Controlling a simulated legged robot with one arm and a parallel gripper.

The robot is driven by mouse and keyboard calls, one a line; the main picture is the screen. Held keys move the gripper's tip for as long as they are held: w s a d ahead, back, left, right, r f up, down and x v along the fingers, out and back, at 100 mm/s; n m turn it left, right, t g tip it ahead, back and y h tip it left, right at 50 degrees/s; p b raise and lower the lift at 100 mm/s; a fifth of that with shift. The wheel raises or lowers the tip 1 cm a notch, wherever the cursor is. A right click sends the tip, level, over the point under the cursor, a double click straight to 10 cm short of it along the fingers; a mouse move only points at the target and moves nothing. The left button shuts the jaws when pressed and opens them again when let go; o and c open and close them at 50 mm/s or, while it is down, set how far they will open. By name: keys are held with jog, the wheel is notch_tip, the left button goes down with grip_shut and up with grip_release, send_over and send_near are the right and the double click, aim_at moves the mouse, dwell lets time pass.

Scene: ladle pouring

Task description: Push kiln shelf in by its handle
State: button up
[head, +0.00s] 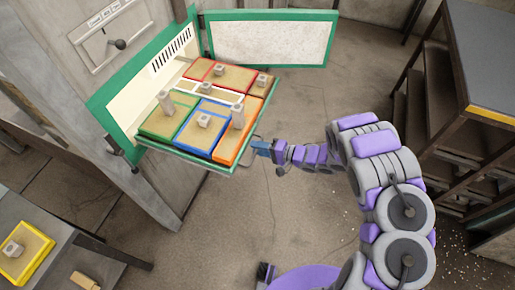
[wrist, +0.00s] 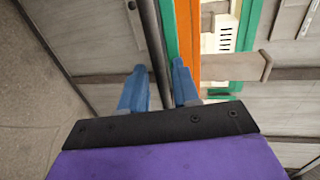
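The kiln shelf (head: 192,157) is a flat slab with a green edge, slid out of the kiln opening at the upper left in the head view. Its handle is a thin dark bar along the front right edge; it also runs upright in the wrist view (wrist: 151,35). My gripper (head: 262,148) is at this handle. In the wrist view, its two blue fingers (wrist: 158,85) stand apart, one on each side of the bar. The bar lies close to the right finger, with a narrow gap at the left one. Whether the fingers touch it is unclear.
The kiln's green-framed door (head: 268,40) stands open behind. A rack (head: 460,120) stands right, a table (head: 50,260) lower left. The floor between is clear.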

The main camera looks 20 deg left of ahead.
jog(key=shift+a+f, duration=0.1)
jog(key=shift+a, duration=0.4)
jog(key=shift+d, duration=0.25)
jog(key=shift+c, duration=0.3)
jog(key=c, duration=0.4)
grip_shut()
jog(key=shift+s, duration=0.1)
